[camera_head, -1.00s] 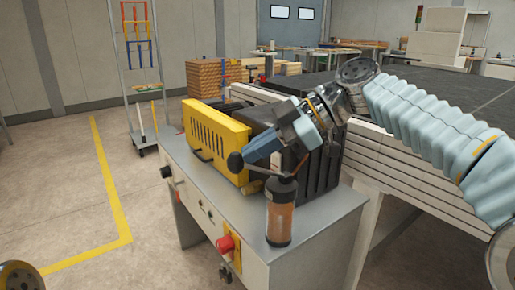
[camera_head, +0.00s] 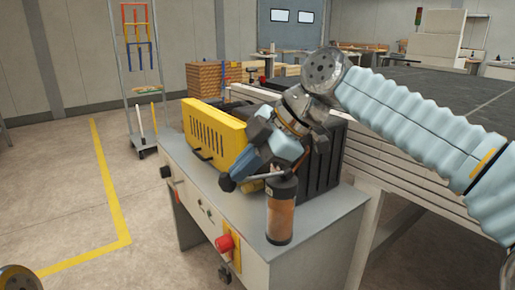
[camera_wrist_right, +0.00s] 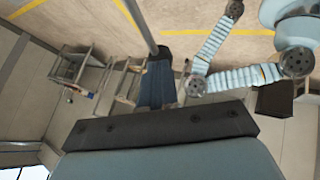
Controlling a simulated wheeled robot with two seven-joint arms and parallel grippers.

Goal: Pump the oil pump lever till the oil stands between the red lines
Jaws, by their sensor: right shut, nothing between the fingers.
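The oil pump (camera_head: 280,218) is an upright clear cylinder of amber-brown oil with a dark cap, on the front right of the machine's grey top. The red lines on it are too small to tell. Its lever (camera_head: 262,174) runs left from the cap to a dark ball knob (camera_head: 227,184), which hangs low. My right gripper (camera_head: 240,169) is shut and empty, with its fingertips just above the knob end; I cannot tell if they touch it. It also shows in the wrist view (camera_wrist_right: 156,85). My left gripper is out of view.
The machine has a yellow slotted cover (camera_head: 213,134), a dark ribbed block (camera_head: 322,165) behind the pump and a red knob (camera_head: 224,243) on its front. A large dark-topped table (camera_head: 440,95) stands to the right. The floor at left is open.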

